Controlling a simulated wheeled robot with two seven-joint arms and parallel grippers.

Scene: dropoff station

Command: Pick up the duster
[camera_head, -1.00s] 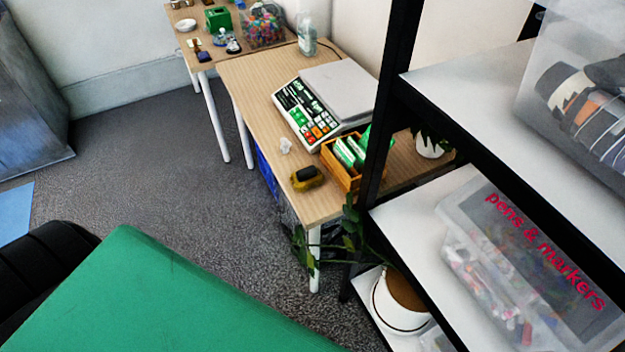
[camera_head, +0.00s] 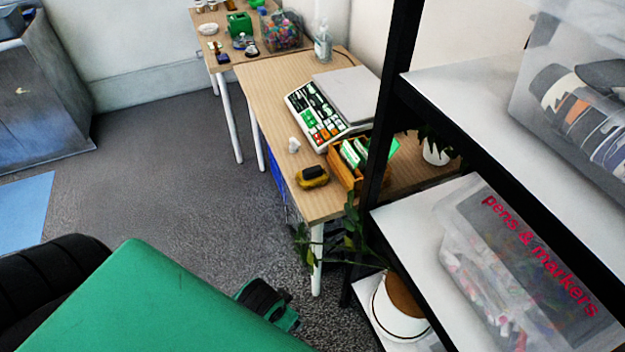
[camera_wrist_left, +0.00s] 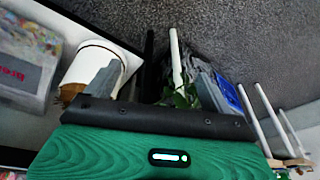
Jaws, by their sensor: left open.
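The duster appears to be the small yellow block with a dark top (camera_head: 312,176), lying near the front corner of the wooden table (camera_head: 280,80). It rests just left of a wooden box. In the left wrist view, my left gripper (camera_wrist_left: 155,88) shows two grey fingers spread wide, with nothing between them. It is well away from the duster, which I cannot make out in that view. In the head view, a black and green part of mine shows low in the middle, below the table. My right gripper is not in view.
A black-framed shelf (camera_head: 378,130) with clear bins rises at right. A leafy plant (camera_head: 345,235) is by the table leg. The carpet left of the table is open.

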